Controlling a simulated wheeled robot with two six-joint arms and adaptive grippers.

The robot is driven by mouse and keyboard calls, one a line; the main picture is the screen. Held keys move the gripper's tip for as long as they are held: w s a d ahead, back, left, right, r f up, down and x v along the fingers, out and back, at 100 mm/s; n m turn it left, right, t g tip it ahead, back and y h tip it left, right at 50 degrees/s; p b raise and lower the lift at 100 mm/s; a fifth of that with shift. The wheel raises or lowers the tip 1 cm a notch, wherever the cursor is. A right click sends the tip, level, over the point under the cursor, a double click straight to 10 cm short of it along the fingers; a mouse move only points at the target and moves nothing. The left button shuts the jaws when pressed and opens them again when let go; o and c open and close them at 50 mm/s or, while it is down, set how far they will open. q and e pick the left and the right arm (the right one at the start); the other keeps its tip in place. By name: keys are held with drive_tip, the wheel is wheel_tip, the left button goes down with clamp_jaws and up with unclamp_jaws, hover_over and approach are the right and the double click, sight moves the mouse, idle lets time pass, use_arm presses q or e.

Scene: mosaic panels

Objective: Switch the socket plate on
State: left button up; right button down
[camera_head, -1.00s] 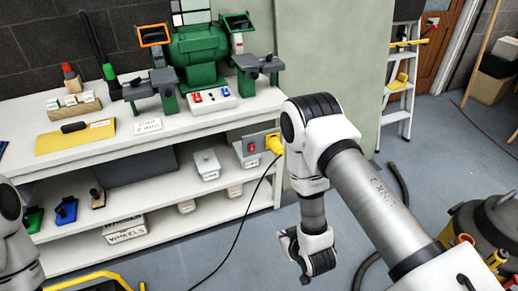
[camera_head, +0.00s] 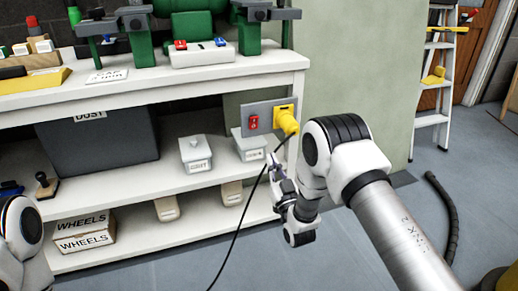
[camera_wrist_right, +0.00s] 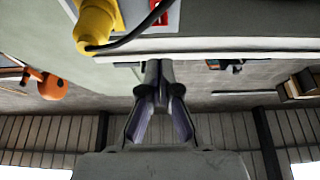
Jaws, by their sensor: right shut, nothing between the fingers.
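The grey socket plate (camera_head: 264,107) is fixed at the right end of the bench, under its worktop. It carries a red switch (camera_head: 253,122) on its left and a yellow plug (camera_head: 288,121) with a black cable on its right. My right gripper (camera_head: 273,165) is shut and empty, below the plate and apart from it. In the right wrist view the shut fingers (camera_wrist_right: 160,85) show in the middle, with the yellow plug (camera_wrist_right: 96,22) and part of the red switch (camera_wrist_right: 161,12) at the top edge. My left gripper is out of view.
The black cable (camera_head: 238,232) hangs from the plug to the floor, close to my right gripper. White lidded boxes (camera_head: 196,158) stand on the shelf to the left. The worktop edge (camera_head: 200,86) runs above the plate. A stepladder (camera_head: 433,90) stands at the right.

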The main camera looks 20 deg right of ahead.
sight(254, 119)
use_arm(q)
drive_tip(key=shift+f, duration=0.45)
use_arm(e)
drive_tip(key=shift+f, duration=0.3)
drive_tip(key=b+x, duration=0.6)
drive_tip(key=x, duration=0.7)
drive_tip(key=shift+w, duration=0.25)
drive_tip(key=shift+w+r, duration=0.15)
drive_tip(key=shift+w, duration=0.05)
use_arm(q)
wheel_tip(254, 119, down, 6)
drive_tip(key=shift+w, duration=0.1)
use_arm(e)
drive_tip(key=shift+r, duration=0.1)
